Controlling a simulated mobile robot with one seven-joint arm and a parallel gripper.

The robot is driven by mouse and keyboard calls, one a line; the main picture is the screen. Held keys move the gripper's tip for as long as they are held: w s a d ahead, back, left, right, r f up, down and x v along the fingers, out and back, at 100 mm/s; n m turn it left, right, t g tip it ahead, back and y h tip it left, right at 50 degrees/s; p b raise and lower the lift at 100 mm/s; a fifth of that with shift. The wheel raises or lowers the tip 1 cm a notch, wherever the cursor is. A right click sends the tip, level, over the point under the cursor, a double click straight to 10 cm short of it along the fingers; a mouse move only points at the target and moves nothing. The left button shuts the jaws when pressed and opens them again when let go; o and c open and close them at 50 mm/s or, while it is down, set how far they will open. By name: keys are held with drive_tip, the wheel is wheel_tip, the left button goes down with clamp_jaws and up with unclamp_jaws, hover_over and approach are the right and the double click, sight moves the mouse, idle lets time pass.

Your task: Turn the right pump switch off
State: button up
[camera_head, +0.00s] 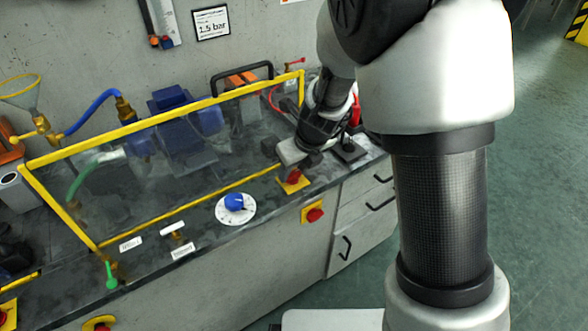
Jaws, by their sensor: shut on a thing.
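The right pump switch (294,177) is a red knob on a yellow plate, on the dark worktop just right of the blue dial. My gripper (290,167) reaches down over it from the upper right. Its fingers are shut on the red knob and hide part of it. The knob's exact angle is too small to read.
A clear guard with a yellow frame (165,123) stands close left of my gripper. A blue dial (235,202) sits on the worktop. A red button (314,214) on a yellow plate is on the cabinet front. Drawers (366,195) are below; open floor (545,190) lies at right.

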drive_tip(key=shift+n, duration=0.4)
drive_tip(key=n+g+y, duration=0.1)
drive_tip(key=n, duration=0.2)
drive_tip(key=shift+w+d, duration=0.1)
drive_tip(key=shift+d, duration=0.05)
drive_tip(key=n+p, duration=0.1)
drive_tip(key=n, duration=0.1)
drive_tip(key=n+g, duration=0.1)
drive_tip(key=n, duration=0.1)
drive_tip(key=shift+w+r+n+g+y+p, duration=0.15)
drive_tip(key=shift+n+g+y+p, duration=0.15)
drive_tip(key=shift+y+p, duration=0.1)
drive_tip(key=n+g+p, duration=0.1)
drive_tip(key=n+p, duration=0.1)
drive_tip(key=n, duration=0.2)
drive_tip(key=shift+w+g+p, duration=0.15)
drive_tip(key=shift+g+p, duration=0.2)
drive_tip(key=shift+g, duration=0.05)
drive_tip(key=shift+w+n+g+p, duration=0.1)
drive_tip(key=shift+n+g+p, duration=0.65)
drive_tip(key=shift+n, duration=1.15)
